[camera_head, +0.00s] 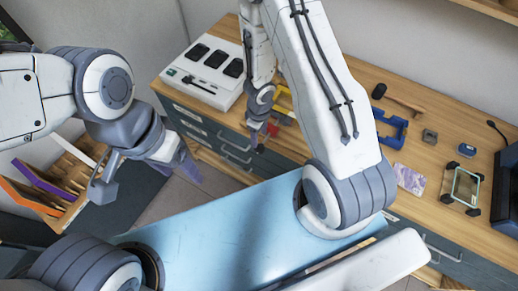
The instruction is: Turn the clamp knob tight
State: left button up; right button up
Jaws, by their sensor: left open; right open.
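My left gripper (147,182) is open and empty, with its fingers spread above the floor between the file rack and the drawers. My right gripper (262,132) points down at the front edge of the wooden bench, left of my forearm. It is open. A yellow piece (284,101) and a small red part (273,130) show right beside it, partly hidden by the gripper and arm. A blue U-shaped frame (392,130) lies on the bench right of my forearm, partly hidden by it. I cannot tell which of these is the clamp, and no knob is clearly visible.
On the bench (440,105) a white charger box (208,68) stands at the left. A hammer (404,104), a small grey block (430,136), a patterned card (409,179) and a glass-topped frame (464,188) lie to the right. A file rack (50,180) stands at the left.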

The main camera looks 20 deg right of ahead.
aim_at(259, 147)
notch_tip(259, 147, down, 8)
jog(key=b, duration=0.7)
jog(key=shift+f, duration=0.25)
jog(key=c, duration=0.8)
grip_shut()
